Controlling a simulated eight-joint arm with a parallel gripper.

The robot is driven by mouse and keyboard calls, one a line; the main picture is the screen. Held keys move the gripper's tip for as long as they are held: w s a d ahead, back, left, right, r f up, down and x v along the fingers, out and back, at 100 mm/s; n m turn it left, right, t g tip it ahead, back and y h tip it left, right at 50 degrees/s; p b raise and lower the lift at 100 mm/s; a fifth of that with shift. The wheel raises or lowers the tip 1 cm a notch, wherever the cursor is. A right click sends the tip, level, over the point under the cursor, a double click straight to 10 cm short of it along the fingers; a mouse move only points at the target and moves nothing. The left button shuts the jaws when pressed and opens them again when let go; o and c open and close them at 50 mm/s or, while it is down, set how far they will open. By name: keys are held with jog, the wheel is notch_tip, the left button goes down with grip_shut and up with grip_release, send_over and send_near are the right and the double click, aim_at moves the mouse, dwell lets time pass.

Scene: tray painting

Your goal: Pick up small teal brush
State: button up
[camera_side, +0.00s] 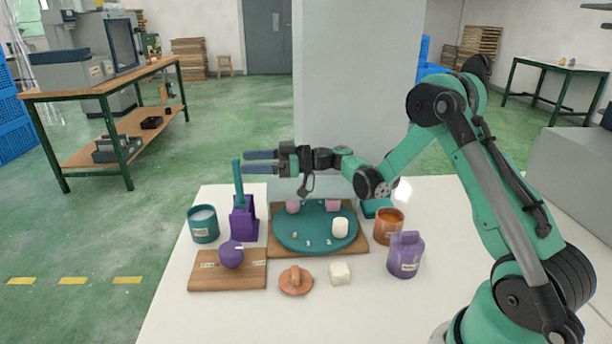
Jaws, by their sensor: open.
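A teal brush (238,180) stands nearly upright, tilted slightly, with its handle up out of a purple holder (244,228). Its lower end is hidden in the holder. My gripper (245,162) is open and level, with its fingers pointing left. Nothing shows between the fingers.
A round teal tray (280,240) with small pieces lies on a wooden board right of the holder. A teal cup (203,225), orange cup (389,225), purple bottle (404,258), purple ball (231,255) on a board, orange lid (296,281) and white cube (340,273) stand around. The table's front is clear.

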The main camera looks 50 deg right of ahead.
jog(key=shift+x, duration=2.7)
grip_shut()
